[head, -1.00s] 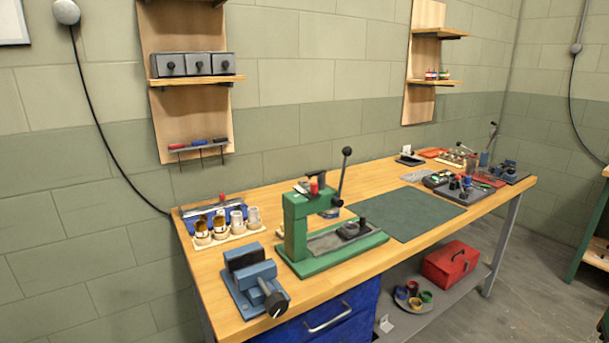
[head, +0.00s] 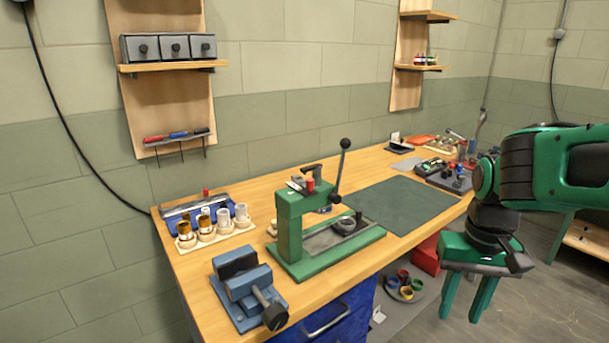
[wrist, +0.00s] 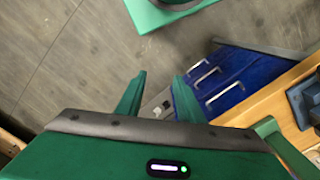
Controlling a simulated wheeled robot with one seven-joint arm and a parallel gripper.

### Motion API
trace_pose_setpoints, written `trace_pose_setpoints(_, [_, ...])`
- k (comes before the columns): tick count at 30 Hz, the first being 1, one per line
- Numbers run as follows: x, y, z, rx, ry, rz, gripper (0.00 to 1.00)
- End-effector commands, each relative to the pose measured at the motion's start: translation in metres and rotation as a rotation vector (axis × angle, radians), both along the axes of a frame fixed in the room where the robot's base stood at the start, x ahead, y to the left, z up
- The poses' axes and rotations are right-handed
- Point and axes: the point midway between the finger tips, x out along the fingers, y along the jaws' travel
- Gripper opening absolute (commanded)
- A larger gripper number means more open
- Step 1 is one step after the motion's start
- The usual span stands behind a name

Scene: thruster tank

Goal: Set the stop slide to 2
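I cannot tell for sure which part is the stop slide, and no number or scale is readable. A green lever press (head: 290,220) stands on the bench, with a red knob (head: 310,185) on its head, a black-knobbed lever and a grey bed with a round dark piece on it. A grey bar with a small red knob (head: 206,192) lies at the back left. My gripper (head: 466,300) hangs over the floor in front of the bench at right, fingers apart and empty. In the wrist view its two green fingers (wrist: 160,80) are apart, with nothing between them.
A blue vise (head: 243,287) sits at the bench's front left. Several jars (head: 207,225) stand in a holder behind it. A green mat (head: 405,205) lies clear right of the press. Blue drawers (wrist: 230,75) are under the bench. Small tools crowd the bench's far right end.

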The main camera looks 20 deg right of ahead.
Motion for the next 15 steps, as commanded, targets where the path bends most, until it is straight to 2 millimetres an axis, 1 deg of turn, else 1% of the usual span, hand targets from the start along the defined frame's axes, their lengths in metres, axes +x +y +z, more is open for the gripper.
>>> trace_pose_setpoints(4, [0.001,0.000,0.000,0.000,-0.001,0.002,0.34])
trace_pose_setpoints(5, [-0.006,0.000,0.005,0.001,-0.012,0.008,0.34])
trace_pose_setpoints(6, [-0.004,0.001,0.010,0.002,-0.026,0.021,0.34])
trace_pose_setpoints(8, [0.011,0.002,0.020,0.006,-0.045,0.057,0.34])
trace_pose_setpoints(11, [0.056,0.017,0.048,0.018,-0.099,0.173,0.34])
trace_pose_setpoints(12, [0.079,0.024,0.064,0.023,-0.129,0.237,0.34])
trace_pose_setpoints(14, [0.115,0.036,0.091,0.030,-0.178,0.346,0.34])
trace_pose_setpoints(15, [0.139,0.046,0.109,0.032,-0.211,0.422,0.34])
